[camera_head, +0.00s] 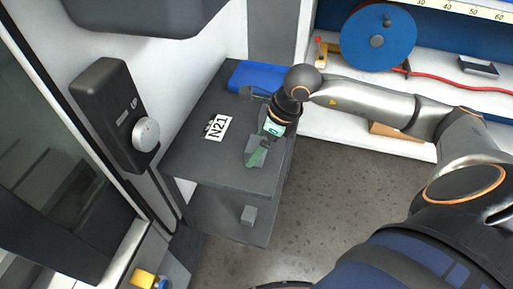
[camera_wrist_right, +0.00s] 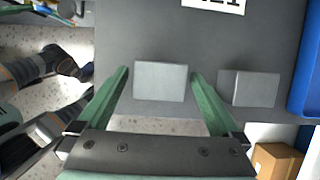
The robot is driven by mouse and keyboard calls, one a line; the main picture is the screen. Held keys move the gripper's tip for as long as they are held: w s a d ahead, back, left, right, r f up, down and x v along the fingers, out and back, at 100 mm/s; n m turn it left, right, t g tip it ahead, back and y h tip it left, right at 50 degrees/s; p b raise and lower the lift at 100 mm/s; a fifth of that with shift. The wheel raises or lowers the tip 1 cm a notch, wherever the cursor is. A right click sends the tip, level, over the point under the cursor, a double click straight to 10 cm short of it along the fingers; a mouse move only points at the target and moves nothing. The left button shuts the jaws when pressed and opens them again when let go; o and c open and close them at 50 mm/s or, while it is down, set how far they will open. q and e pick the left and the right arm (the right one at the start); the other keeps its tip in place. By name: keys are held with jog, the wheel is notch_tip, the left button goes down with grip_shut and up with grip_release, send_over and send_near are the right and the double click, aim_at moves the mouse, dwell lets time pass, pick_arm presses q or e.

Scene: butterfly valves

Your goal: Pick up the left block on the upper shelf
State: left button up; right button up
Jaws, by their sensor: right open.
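Two grey blocks lie on the dark grey upper shelf (camera_head: 195,160). The left block (camera_wrist_right: 160,84) shows between the two green fingers of my right gripper (camera_wrist_right: 160,74) in the wrist view. In the head view this left block (camera_head: 254,144) is partly covered by a green finger. The right gripper is open, with a finger on either side of the block and gaps visible between. The other block (camera_wrist_right: 256,88) lies to the right, outside the fingers; in the head view my gripper mostly hides it. My left gripper is not in view.
A blue bin (camera_head: 250,76) stands at the shelf's far end, and an N21 label (camera_head: 218,128) lies on the upper shelf. A dark wall-mounted box with a knob (camera_head: 146,134) is at left.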

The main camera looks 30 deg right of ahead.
jog(key=shift+w+a+f, duration=0.1)
jog(key=shift+a+f, duration=0.05)
jog(key=shift+f, duration=0.3)
jog(key=shift+r, duration=0.1)
grip_shut()
dwell(0.5)
